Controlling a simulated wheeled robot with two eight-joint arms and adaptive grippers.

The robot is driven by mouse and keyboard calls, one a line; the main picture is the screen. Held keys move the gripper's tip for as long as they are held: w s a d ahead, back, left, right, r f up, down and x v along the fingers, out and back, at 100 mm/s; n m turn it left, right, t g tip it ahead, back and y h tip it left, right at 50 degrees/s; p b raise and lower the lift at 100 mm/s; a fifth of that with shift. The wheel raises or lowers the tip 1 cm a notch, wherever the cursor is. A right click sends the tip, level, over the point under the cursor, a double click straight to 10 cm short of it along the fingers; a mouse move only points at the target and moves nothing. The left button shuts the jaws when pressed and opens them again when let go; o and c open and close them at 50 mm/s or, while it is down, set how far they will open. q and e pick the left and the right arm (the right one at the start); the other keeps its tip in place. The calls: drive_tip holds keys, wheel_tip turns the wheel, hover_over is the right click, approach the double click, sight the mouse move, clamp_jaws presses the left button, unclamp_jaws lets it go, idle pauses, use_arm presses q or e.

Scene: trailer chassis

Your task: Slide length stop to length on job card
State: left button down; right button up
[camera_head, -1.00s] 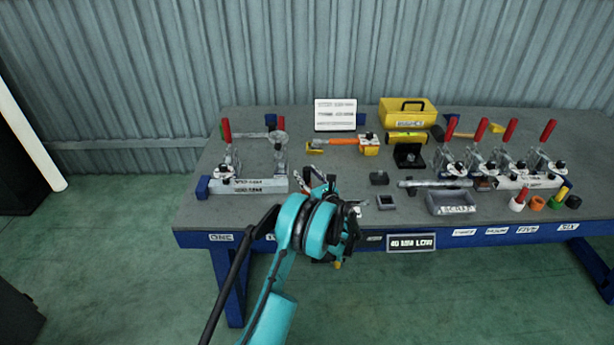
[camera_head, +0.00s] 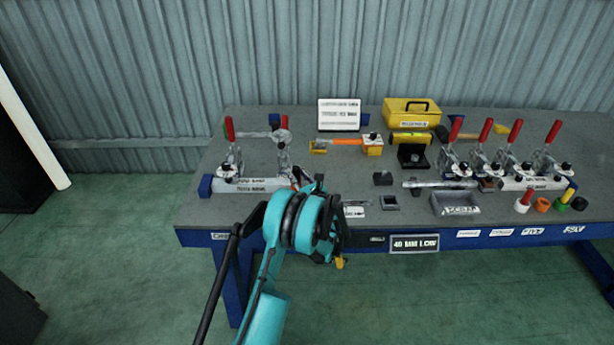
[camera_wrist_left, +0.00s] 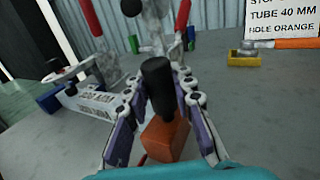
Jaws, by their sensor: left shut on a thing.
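My left gripper (camera_head: 306,181) is at the right end of the left fixture, its fingers mostly hidden behind my wrist in the head view. In the left wrist view the gripper (camera_wrist_left: 165,92) is shut on the length stop, an orange-brown block (camera_wrist_left: 165,140) with a black knob (camera_wrist_left: 158,85). I cannot tell whether the stop touches the fixture rail (camera_head: 255,185), which carries two red-handled clamps. The job card (camera_head: 339,114) stands at the back of the bench. In the left wrist view the card (camera_wrist_left: 285,18) is cut off, with "TUBE 40 MM" and "HOLE ORANGE" readable.
An orange-handled tool (camera_head: 345,141) and a yellow toolbox (camera_head: 411,112) lie behind. A grey tray (camera_head: 455,203), a metal tube (camera_head: 440,184) and several red-handled clamps (camera_head: 505,160) occupy the right. Coloured cylinders (camera_head: 543,204) stand at the right front edge.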

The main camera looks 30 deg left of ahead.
use_arm(q)
drive_tip(key=shift+s+a, duration=0.15)
drive_tip(key=shift+a, duration=0.1)
drive_tip(key=c, duration=1.5)
unclamp_jaws()
drive_tip(key=shift+o, duration=1.2)
drive_tip(key=shift+s+a, duration=0.1)
drive_tip(key=shift+a, duration=0.1)
drive_tip(key=shift+d, duration=0.15)
drive_tip(key=shift+d, duration=0.25)
drive_tip(key=v, duration=1.1)
drive_tip(key=shift+s+d, duration=0.15)
drive_tip(key=shift+d, duration=0.05)
